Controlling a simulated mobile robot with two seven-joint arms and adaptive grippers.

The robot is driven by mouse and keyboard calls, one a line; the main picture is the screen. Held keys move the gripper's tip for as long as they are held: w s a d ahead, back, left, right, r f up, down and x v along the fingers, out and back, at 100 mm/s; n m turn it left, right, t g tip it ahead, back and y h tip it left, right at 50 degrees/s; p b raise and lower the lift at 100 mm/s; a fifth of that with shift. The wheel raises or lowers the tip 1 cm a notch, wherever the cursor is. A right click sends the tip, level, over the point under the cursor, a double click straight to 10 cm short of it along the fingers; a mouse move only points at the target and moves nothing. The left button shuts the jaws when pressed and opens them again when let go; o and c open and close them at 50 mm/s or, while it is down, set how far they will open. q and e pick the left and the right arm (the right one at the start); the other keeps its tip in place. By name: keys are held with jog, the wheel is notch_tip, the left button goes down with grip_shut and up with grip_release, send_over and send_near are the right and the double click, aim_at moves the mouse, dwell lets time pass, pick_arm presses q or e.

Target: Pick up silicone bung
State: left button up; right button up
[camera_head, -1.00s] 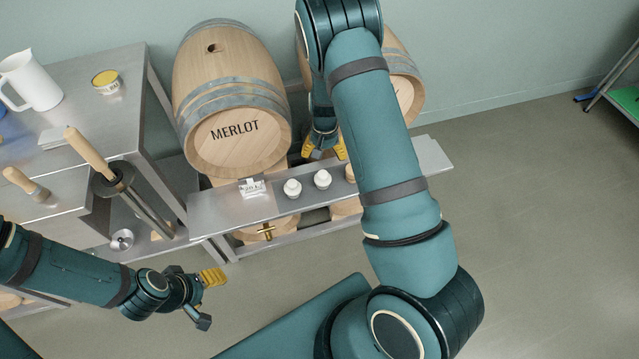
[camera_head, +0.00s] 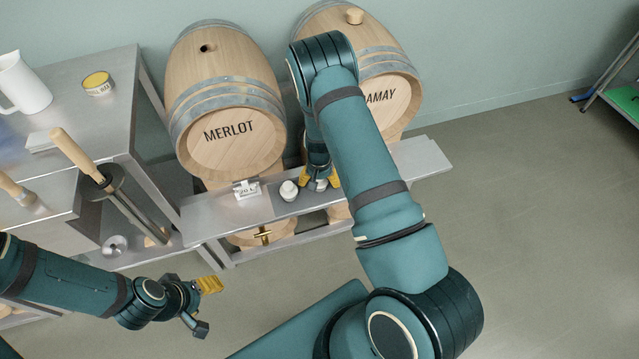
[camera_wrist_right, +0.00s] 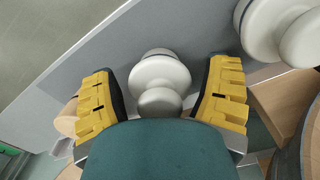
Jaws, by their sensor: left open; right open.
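Two white silicone bungs stand on the steel shelf (camera_head: 225,212) in front of the barrels. One bung (camera_head: 289,190) is in plain sight in the head view; the wrist view shows it at the upper right (camera_wrist_right: 283,28). My right gripper (camera_head: 319,181) is open over the other bung, which it mostly hides in the head view. In the right wrist view this bung (camera_wrist_right: 160,78) lies between the two yellow fingers, with gaps on both sides. My left gripper (camera_head: 203,306) is open and empty, low in front of the shelf.
The Merlot barrel (camera_head: 228,135) and a second barrel (camera_head: 385,95) with a wooden bung (camera_head: 355,16) on top stand behind the shelf. A small label card (camera_head: 247,190) stands on the shelf. A steel table (camera_head: 115,75) is at left. Open floor lies at right.

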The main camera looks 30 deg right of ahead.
jog(key=shift+f, duration=0.65)
jog(key=shift+r, duration=0.1)
jog(key=shift+c, duration=0.3)
jog(key=c, duration=1)
jog(key=shift+c, duration=0.2)
